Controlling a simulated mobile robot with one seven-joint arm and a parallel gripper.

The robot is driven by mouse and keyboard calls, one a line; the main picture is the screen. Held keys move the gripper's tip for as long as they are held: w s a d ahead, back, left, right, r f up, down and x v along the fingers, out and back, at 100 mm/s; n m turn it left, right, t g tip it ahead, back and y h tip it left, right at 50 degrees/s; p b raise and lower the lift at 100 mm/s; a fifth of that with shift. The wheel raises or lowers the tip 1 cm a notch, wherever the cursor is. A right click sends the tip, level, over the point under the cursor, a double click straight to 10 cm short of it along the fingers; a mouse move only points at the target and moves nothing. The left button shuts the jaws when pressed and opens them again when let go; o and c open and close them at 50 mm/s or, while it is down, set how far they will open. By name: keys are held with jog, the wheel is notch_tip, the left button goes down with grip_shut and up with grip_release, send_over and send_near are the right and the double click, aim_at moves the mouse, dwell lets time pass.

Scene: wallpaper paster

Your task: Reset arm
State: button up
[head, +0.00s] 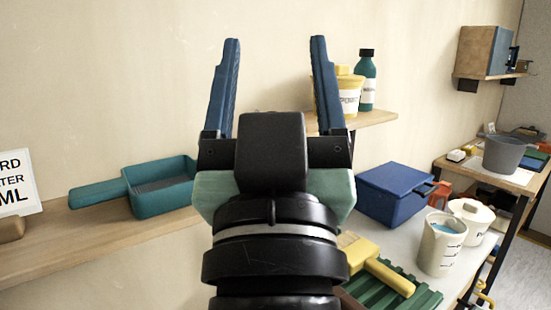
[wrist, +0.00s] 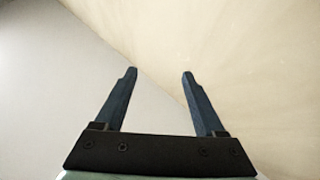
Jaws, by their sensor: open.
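My gripper (head: 275,75) is open and empty. It is raised in the middle of the head view, in front of the cream wall, with both blue fingers pointing up and spread apart. In the wrist view my gripper (wrist: 160,90) also shows nothing between its fingers, only bare wall and ceiling behind. My wrist and forearm hide part of the shelves and bench behind them.
A teal tray (head: 165,203) is on the left shelf (head: 80,240). A yellow tub (head: 349,95) and a teal bottle (head: 368,80) stand on the back shelf. A blue box (head: 393,195), a beaker (head: 440,245) and a green ribbed tray (head: 420,300) are at right.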

jog(key=s+r+t+p, duration=0.1)
jog(key=s+r+p, duration=0.1)
jog(key=r+p, duration=0.7)
jog(key=s+r+t+p, duration=0.1)
jog(key=s+r+p, duration=0.1)
jog(key=r+p, duration=0.7)
notch_tip(320, 180, up, 4)
jog(key=shift+r, duration=0.15)
